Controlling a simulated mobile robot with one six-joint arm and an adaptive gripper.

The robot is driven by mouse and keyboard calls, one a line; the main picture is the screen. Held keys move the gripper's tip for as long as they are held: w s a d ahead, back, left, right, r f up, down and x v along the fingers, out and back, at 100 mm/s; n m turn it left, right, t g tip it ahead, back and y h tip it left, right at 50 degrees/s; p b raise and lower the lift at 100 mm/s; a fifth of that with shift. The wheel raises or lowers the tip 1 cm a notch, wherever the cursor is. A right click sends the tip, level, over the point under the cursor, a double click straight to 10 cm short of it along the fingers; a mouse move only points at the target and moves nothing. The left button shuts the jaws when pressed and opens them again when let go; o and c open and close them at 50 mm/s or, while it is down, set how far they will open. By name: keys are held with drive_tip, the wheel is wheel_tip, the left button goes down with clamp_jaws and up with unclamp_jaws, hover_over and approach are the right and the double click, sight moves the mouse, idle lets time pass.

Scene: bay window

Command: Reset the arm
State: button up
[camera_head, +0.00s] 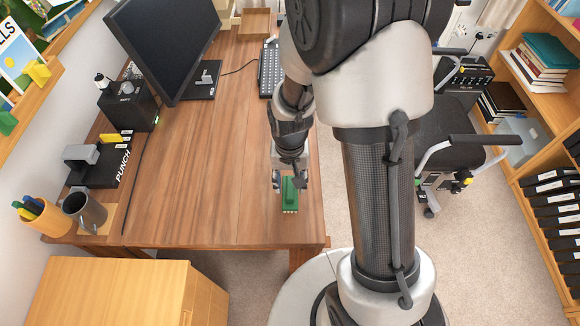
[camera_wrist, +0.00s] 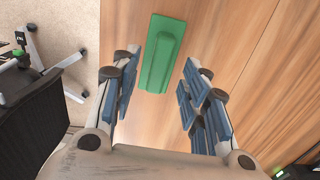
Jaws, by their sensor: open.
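My arm reaches over the wooden desk (camera_head: 200,170) from the right in the head view. My gripper (camera_head: 290,180) points down near the desk's right edge, close to a green block-like object (camera_head: 290,196). In the wrist view my gripper (camera_wrist: 158,85) is open, with its blue-padded fingers spread apart and nothing between them. The green object (camera_wrist: 162,52) shows beyond the fingers and lies on the desk top (camera_wrist: 225,40). I cannot tell the exact height of the fingertips above it.
A monitor (camera_head: 165,45), a keyboard (camera_head: 270,70), a black box (camera_head: 128,105), a hole punch (camera_head: 105,165), a dark mug (camera_head: 84,212) and an orange pen cup (camera_head: 42,218) stand on the desk. An office chair (camera_head: 460,145) is at the right. The desk's middle is clear.

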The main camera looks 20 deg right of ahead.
wheel_tip(320, 180, up, 9)
drive_tip(key=shift+f, duration=0.1)
drive_tip(key=s+r+n+t, duration=0.3)
drive_tip(key=s+r+t, duration=0.1)
drive_tip(key=s+r, duration=1.1)
wheel_tip(320, 180, up, 2)
drive_tip(key=shift+n+t, duration=0.3)
drive_tip(key=shift+n, duration=0.1)
